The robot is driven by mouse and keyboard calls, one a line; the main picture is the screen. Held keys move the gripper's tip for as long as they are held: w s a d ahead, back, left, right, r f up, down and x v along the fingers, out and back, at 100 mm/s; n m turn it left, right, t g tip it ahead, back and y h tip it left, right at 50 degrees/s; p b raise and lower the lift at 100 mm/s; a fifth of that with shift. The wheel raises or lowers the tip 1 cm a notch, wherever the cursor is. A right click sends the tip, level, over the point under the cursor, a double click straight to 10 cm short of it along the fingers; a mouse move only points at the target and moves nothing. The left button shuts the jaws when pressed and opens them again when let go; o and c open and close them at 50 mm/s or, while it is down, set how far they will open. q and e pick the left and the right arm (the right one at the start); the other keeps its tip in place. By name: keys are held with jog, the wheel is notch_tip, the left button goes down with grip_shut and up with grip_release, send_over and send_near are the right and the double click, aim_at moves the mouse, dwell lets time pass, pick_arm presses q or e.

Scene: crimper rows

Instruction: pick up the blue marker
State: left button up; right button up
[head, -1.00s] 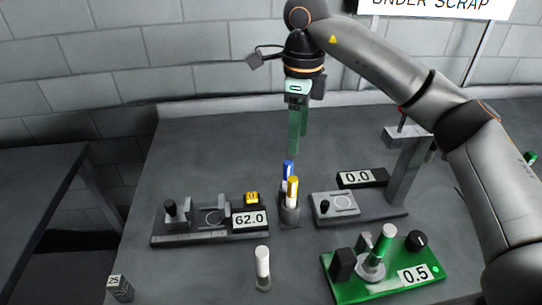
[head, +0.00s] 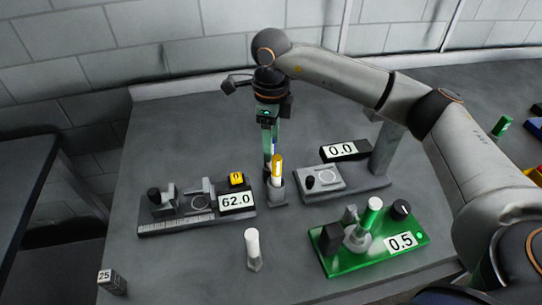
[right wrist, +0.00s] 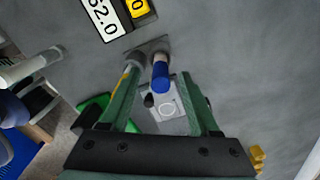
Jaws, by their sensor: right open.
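The blue marker (right wrist: 160,76) stands in a small grey holder; in the right wrist view it shows between my two green fingers. In the head view only a blue strip of it (head: 274,147) shows, behind the yellow marker and beside a finger. My right gripper (head: 270,153) is open and points down, its fingers on either side of the blue marker, not closed on it. The yellow marker (head: 277,167) stands in the same holder (head: 277,192), close to the left finger in the right wrist view. My left gripper is not in view.
A device reading 62.0 (head: 237,202) is left of the holder; one reading 0.0 (head: 342,150) is right. A white-topped marker (head: 252,245) stands in front.

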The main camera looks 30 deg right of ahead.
jog(key=shift+f, duration=1.1)
grip_shut()
